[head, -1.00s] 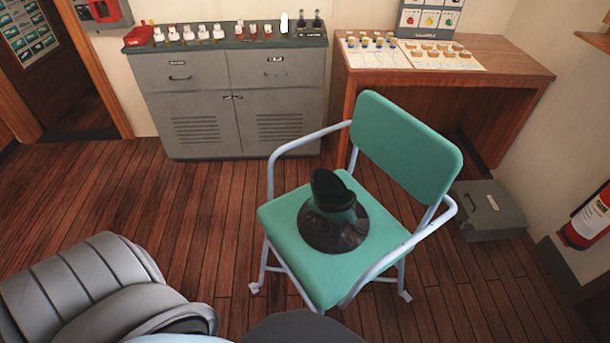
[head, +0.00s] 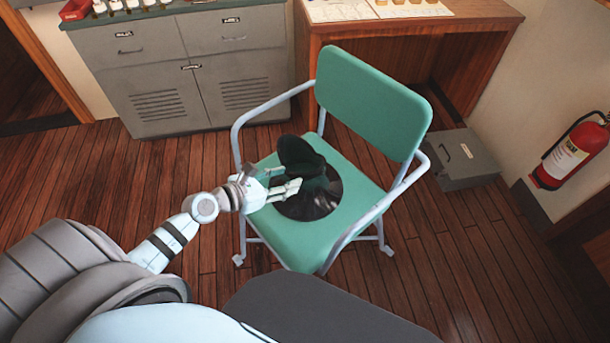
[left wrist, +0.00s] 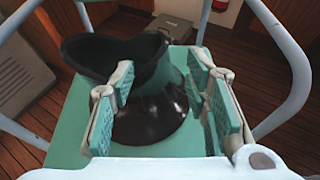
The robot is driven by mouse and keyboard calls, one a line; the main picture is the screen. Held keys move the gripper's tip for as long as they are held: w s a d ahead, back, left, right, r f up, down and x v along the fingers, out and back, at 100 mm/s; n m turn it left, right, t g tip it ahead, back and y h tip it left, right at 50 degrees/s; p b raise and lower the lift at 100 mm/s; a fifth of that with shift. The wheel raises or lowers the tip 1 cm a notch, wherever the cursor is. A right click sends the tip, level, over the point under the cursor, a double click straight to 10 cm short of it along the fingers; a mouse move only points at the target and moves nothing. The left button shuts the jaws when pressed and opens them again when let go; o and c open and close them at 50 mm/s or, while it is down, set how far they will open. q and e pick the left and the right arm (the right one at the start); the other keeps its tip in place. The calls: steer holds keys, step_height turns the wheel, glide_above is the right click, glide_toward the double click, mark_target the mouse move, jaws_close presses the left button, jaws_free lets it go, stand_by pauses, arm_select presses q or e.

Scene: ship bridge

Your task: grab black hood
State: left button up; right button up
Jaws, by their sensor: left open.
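The black hood (head: 318,196), glossy with a wide round base and a flared open top, stands on the green seat of a chair (head: 296,244). In the left wrist view the hood (left wrist: 150,108) rises between and beyond the fingers, its dark mouth tipped to the left. My left gripper (head: 288,181) is open at the hood's left side in the head view. In the left wrist view my left gripper (left wrist: 163,105) has its green-padded fingers apart, with the hood's neck partly between them. I cannot tell whether a finger touches it. My right gripper is not in view.
The chair has pale tubular armrests (head: 272,106) on both sides and a green backrest (head: 374,98). A grey cabinet (head: 190,75) and a wooden desk (head: 455,30) stand behind. A grey box (head: 462,160) and a fire extinguisher (head: 570,152) are at right. Wooden floor is clear at left.

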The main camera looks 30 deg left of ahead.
mark_target(317, 170)
arm_select(q)
steer(key=b+x, duration=0.1)
steer(key=x, duration=0.5)
steer(key=b+x, duration=0.2)
steer(key=x, duration=0.5)
steer(key=shift+s+d+f, duration=0.2)
steer(key=shift+s+d, duration=0.05)
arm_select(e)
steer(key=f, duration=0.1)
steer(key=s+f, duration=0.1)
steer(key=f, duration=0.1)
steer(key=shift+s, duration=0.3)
arm_select(q)
steer(key=shift+r, duration=0.1)
jaws_close()
